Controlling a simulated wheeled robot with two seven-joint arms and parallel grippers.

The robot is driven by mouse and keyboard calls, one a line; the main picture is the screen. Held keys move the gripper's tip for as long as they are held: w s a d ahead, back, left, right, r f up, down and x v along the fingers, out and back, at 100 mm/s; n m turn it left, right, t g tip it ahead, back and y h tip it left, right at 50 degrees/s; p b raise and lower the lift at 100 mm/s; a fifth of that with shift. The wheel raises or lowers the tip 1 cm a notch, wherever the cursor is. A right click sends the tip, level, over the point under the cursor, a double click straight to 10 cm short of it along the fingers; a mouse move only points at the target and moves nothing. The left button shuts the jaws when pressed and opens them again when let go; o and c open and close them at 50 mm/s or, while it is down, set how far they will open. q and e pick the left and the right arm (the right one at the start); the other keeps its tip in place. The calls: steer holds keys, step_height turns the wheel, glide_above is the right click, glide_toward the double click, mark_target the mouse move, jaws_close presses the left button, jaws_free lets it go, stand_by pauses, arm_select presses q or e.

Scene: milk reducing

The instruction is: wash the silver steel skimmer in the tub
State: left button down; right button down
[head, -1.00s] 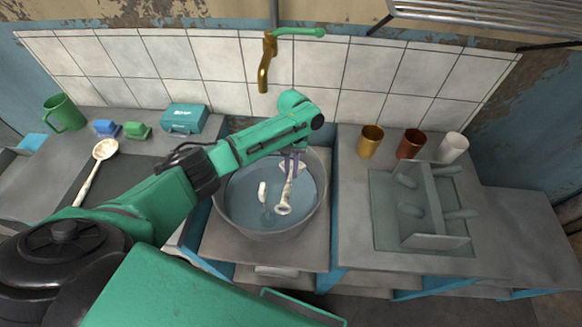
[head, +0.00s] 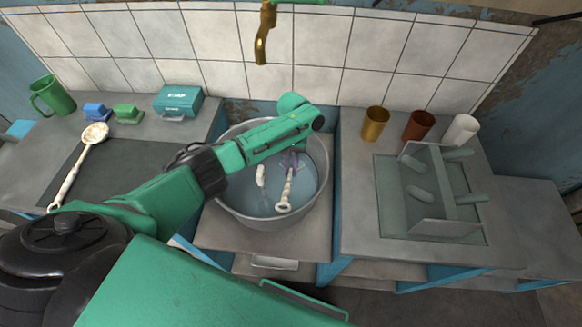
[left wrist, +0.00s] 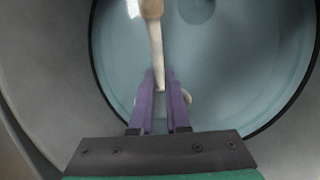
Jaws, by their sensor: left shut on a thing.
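The pale skimmer (head: 287,189), its handle ending in a ring, leans inside the grey round tub (head: 232,213), which holds bluish water. My left gripper (head: 292,160) reaches over the tub and is shut on the skimmer. Its purple fingers (left wrist: 160,90) show in the left wrist view, with the pale skimmer handle (left wrist: 156,48) running up from between them. The skimmer's head end is mostly hidden by the fingers and arm. My right gripper is in neither view.
A small white piece (head: 261,175) lies in the tub. A pale ladle-like utensil (head: 80,160) lies on the left counter near blue (head: 97,112) and green (head: 129,113) blocks. A grey rack (head: 430,190) and several cups stand right. A brass tap (head: 263,35) hangs behind.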

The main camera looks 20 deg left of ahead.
arm_select(q)
steer(key=shift+d, duration=0.1)
steer(key=shift+w+d, duration=0.15)
steer(key=shift+d, duration=0.5)
steer(key=shift+a+r+p, duration=0.15)
steer(key=shift+a+p, duration=0.15)
steer(key=shift+a, duration=0.35)
steer(key=shift+s+a, duration=0.15)
steer(key=shift+s, duration=0.05)
